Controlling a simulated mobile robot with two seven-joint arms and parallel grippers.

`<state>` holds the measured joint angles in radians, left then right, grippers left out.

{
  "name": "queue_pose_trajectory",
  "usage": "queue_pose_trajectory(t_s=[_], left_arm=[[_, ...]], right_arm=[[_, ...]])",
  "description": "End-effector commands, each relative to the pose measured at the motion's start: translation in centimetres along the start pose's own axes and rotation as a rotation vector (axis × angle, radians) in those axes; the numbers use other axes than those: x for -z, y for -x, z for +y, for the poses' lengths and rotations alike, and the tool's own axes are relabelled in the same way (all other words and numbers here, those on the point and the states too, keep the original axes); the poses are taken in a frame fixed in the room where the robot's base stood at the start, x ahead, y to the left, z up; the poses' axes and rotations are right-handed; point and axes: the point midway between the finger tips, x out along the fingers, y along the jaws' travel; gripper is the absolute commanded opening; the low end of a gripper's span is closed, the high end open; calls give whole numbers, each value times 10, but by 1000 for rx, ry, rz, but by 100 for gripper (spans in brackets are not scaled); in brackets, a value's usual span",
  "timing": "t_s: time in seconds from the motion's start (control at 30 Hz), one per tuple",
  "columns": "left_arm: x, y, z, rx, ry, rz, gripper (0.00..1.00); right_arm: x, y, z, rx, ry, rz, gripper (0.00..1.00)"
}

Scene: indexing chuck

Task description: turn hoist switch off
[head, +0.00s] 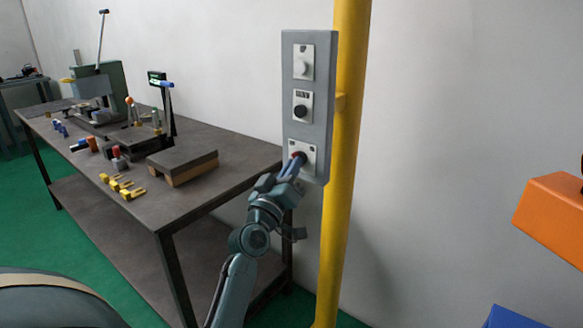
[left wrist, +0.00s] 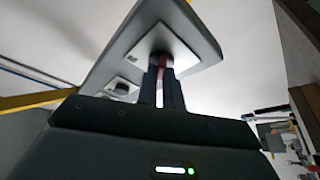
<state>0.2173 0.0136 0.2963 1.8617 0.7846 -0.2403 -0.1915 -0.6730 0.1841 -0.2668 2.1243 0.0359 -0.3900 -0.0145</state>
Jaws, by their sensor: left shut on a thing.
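A grey control box (head: 288,85) on a yellow post carries three switches on pale plates. The top one has a light knob (head: 300,67) and the middle one a black knob (head: 301,111). My left gripper (head: 298,160) reaches up to the bottom plate (head: 309,150). It is shut on the bottom switch's knob, which has a red part (left wrist: 162,60) between the fingers in the left wrist view. The fingers hide most of this knob, so its turn position cannot be told. The plate labels are too small to read. My right gripper is not in view.
The yellow post (head: 347,120) stands right behind the box. A dark workbench (head: 190,188) with several tools and blocks is to the left. An orange body (head: 555,215) and a blue corner (head: 510,318) show at the right. The wall between is bare.

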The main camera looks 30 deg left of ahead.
Motion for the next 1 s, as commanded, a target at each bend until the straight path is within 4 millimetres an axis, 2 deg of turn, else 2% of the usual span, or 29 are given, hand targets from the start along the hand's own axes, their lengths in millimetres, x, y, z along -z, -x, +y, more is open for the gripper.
queue_pose_trajectory(t_s=[0.07, 0.1, 0.37, 0.67, 0.77, 1.0], left_arm=[[-1, 0, 0, 0, 5, -1, 0], [-1, 0, 0, 0, 5, -1, 9], [0, 0, 0, 0, 2, 0, 30], [-1, 4, 0, 0, 1, -1, 30], [-2, 15, -1, 1, 1, -2, 30], [-3, 67, -2, 2, -1, -4, 30]], right_arm=[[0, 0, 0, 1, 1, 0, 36], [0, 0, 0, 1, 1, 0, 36], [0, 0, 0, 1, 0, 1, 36], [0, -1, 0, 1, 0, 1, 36], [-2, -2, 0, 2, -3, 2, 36], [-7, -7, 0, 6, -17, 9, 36]])
